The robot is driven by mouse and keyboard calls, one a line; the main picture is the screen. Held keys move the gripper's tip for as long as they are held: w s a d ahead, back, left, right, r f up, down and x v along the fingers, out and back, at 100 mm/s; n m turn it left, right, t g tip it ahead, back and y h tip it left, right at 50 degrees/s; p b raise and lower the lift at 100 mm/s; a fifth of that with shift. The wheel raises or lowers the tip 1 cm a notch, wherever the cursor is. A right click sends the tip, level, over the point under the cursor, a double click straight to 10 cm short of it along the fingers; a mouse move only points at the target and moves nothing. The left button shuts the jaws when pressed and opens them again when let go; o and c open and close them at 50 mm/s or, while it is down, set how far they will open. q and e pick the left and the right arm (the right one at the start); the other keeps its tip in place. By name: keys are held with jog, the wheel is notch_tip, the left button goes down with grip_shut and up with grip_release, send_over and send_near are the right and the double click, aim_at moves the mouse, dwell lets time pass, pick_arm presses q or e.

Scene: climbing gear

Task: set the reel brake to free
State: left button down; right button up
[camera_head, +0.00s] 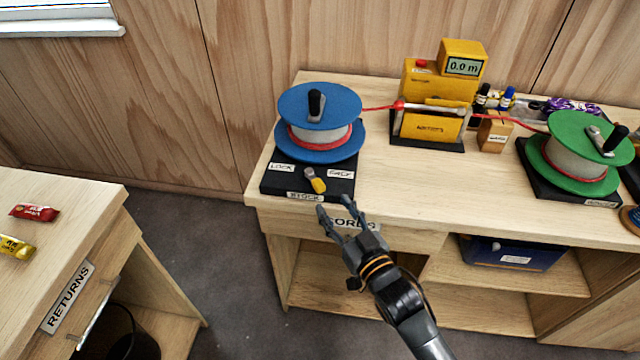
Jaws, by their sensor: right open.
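The blue reel (318,105) stands on a black base (272,183) at the table's front left corner. The base has a LOCK label (282,167) on the left, a label that seems to read FREE (340,174) on the right, and a STOCK label at its front. Between them is the brake lever (318,184), grey with a yellow end. The yellow end points toward the front and slightly right; I cannot tell which setting this is. My right gripper (336,209) is open and empty, just in front of the base and below the lever, apart from it. My left gripper is out of view.
A green reel (578,150) stands at the right. Between the reels, a red cord runs through a yellow meter (463,66) reading 0.0 m. A small wooden block (494,132) and bottles stand behind. A RETURNS table (85,205) is at the left, across a floor gap.

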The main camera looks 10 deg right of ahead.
aim_at(323, 190)
jog(key=x, duration=0.8)
jog(key=shift+s, duration=0.1)
jog(key=shift+c, duration=0.5)
jog(key=shift+p, duration=0.35)
grip_shut()
